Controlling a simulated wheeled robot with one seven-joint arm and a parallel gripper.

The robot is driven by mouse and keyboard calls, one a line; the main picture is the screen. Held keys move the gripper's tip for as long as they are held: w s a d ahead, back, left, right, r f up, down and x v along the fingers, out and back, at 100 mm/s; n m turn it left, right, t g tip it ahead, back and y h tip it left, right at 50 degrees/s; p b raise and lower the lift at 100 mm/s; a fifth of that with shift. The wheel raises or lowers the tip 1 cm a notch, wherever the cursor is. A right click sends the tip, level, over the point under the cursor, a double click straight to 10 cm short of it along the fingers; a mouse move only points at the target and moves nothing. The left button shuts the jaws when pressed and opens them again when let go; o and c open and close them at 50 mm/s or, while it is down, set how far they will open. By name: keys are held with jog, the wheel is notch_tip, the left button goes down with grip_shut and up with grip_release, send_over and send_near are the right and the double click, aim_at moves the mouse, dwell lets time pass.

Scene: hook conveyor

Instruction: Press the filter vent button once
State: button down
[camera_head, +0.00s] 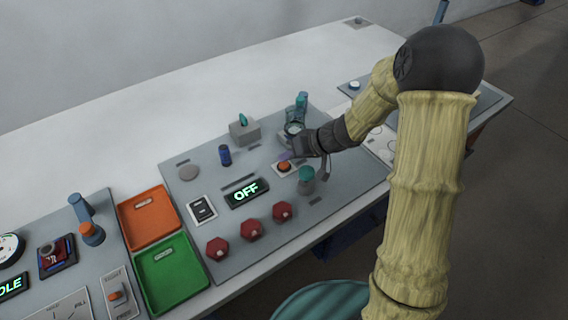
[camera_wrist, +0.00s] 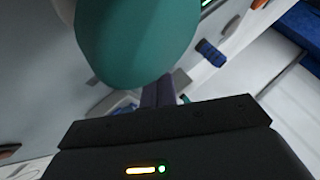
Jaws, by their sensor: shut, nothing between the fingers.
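An orange button (camera_head: 284,166) sits on a small pale plate on the grey panel, right of the lit OFF display (camera_head: 247,192). The label by the button is too small to read, so I cannot tell for sure that it is the filter vent button. My gripper (camera_head: 287,156) is shut and empty, with its purple fingertips just above and behind the button in the head view. I cannot tell whether they touch it. In the wrist view the shut purple fingers (camera_wrist: 157,92) show, but the button is hidden.
A teal-topped knob (camera_head: 306,174) stands close to the right of the button and fills the top of the wrist view (camera_wrist: 135,40). A blue cylinder (camera_head: 225,155), a grey block with a teal lever (camera_head: 244,131) and red knobs (camera_head: 282,212) surround the area. Orange (camera_head: 149,217) and green (camera_head: 170,272) trays lie left.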

aim_at(288, 166)
jog(key=shift+r+p, duration=1.15)
jog(key=shift+r, duration=1.4)
jog(key=s+d+r+h+p, duration=0.1)
jog(key=s, duration=0.2)
jog(key=s+d+r+m+g+h+p, duration=0.1)
jog(key=s+d+r+p, duration=0.1)
jog(key=s+d+r+h+p, duration=0.1)
jog(key=s+d, duration=0.1)
jog(key=s, duration=0.1)
jog(key=shift+s+r+m+g+h, duration=0.3)
jog(key=s+d+r+m+t+h+p, duration=0.1)
jog(key=s+d+r+m+h+p, duration=0.2)
jog(key=s+d+r+h+p, duration=0.2)
jog(key=s+d+r, duration=0.2)
jog(key=s+d, duration=0.2)
jog(key=shift+s+d+r+p, duration=0.15)
jog(key=shift+s+r+p, duration=0.15)
jog(key=shift+r+p, duration=0.1)
